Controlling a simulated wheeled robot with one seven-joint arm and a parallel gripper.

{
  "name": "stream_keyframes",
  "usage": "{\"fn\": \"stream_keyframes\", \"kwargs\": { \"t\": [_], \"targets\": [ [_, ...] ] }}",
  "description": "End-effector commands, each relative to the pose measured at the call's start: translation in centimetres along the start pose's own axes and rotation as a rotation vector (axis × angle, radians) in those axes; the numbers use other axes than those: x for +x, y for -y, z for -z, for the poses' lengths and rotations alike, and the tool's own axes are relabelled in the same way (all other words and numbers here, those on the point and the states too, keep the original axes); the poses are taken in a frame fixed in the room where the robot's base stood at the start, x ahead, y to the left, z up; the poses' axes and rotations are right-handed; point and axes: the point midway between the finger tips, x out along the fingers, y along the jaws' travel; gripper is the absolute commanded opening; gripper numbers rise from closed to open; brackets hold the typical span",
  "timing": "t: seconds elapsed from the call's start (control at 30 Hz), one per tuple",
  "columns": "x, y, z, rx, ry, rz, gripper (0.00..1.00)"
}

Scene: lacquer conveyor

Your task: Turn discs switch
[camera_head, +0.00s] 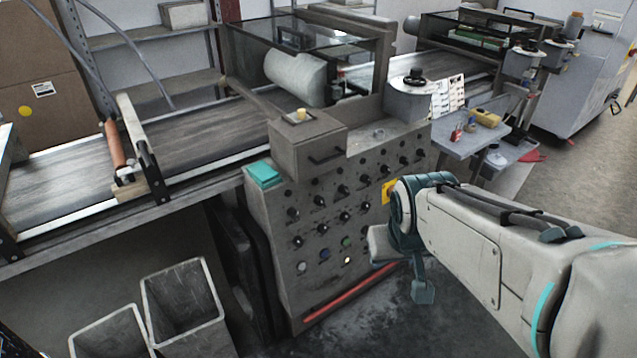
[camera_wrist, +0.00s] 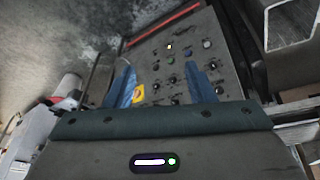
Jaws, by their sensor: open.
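The grey control panel (camera_head: 325,225) stands in the middle of the head view, with several rows of black knobs and a few coloured buttons. Which knob is the discs switch cannot be told, as no labels are readable. In the wrist view the same panel (camera_wrist: 222,62) lies beyond my gripper (camera_wrist: 160,72), whose two blue fingers are apart with nothing between them. The panel's knobs and a yellow label (camera_wrist: 138,93) show between and around the fingers. In the head view my arm comes from the right and its wrist end is to the right of the panel, apart from it.
A red bar (camera_head: 350,290) runs along the panel's lower edge. A conveyor belt (camera_head: 200,135) passes behind and left of it. Two grey bins (camera_head: 185,300) stand on the floor at lower left. A small side table (camera_head: 465,140) with tools stands right of the panel.

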Motion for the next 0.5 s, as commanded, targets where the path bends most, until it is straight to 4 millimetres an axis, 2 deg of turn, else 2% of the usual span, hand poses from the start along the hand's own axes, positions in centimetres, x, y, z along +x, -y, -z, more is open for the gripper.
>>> {"fn": "stream_keyframes", "kwargs": {
  "t": [0.03,0.27,0.5],
  "targets": [
    [2.5,-0.5,1.1,-0.025,-0.033,-0.023,0.49],
    [10.6,-2.2,8.1,-0.205,-0.27,-0.09,0.49],
    [18.5,-1.5,13.6,-0.396,-0.53,-0.051,0.49]
  ]
}}
